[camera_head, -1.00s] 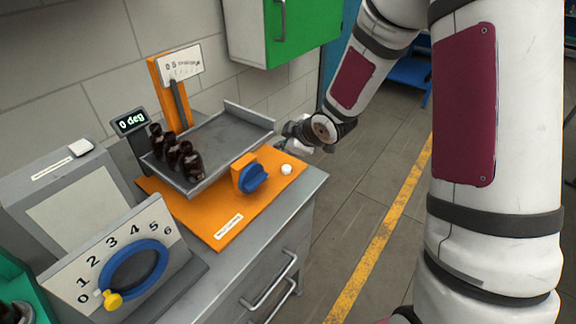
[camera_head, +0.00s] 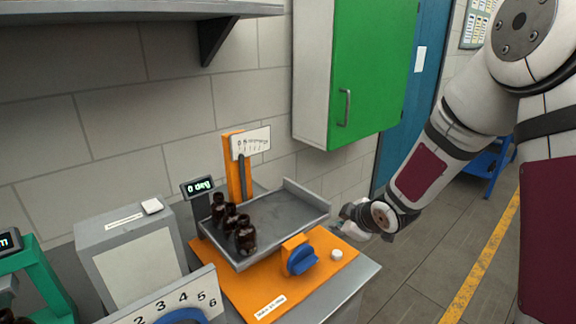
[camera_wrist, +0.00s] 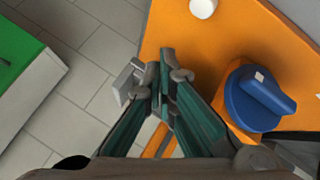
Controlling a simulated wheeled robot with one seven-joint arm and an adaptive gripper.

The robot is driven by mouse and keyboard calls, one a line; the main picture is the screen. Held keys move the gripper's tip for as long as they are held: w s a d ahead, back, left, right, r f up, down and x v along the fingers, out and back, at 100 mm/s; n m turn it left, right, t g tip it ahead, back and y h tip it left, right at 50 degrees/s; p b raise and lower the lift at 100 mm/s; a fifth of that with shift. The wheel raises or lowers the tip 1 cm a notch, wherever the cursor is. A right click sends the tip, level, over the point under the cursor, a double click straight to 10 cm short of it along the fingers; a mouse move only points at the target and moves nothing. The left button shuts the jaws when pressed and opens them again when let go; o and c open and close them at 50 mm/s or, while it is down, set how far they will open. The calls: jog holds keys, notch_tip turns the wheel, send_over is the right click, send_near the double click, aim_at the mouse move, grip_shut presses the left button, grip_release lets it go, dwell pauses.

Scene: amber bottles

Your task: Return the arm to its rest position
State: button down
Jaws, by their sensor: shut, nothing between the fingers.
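My gripper (camera_wrist: 164,75) is shut and empty in the wrist view, its fingertips together above the grey floor and the edge of the orange base plate. In the head view my gripper (camera_head: 352,213) is partly hidden behind my wrist, just right of the metal tray. My arm reaches down to it from the upper right.
Several amber bottles (camera_head: 246,239) stand at the left of the grey tray (camera_head: 290,214). A blue knob (camera_head: 302,260) and a white button (camera_head: 337,254) sit on the orange base (camera_head: 262,288). A green cabinet (camera_head: 375,65) hangs behind.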

jog(key=s+d+r+m+g+h, duration=0.1)
jog(key=s+d+r+m+h, duration=0.15)
jog(key=s+r, duration=0.4)
jog(key=s+d+r+m+h, duration=0.1)
jog(key=s+r+m, duration=0.2)
jog(key=s+r, duration=0.35)
jog(key=s+a+r+m+g, duration=0.1)
jog(key=s+r+m, duration=0.2)
jog(key=s, duration=0.7)
jog(key=s+a+r+m+g+y, duration=0.1)
jog(key=s+a+r+m, duration=0.1)
jog(key=s, duration=0.8)
notch_tip(320, 180, up, 2)
jog(key=shift+s+m, duration=0.3)
jog(key=shift+m, duration=0.55)
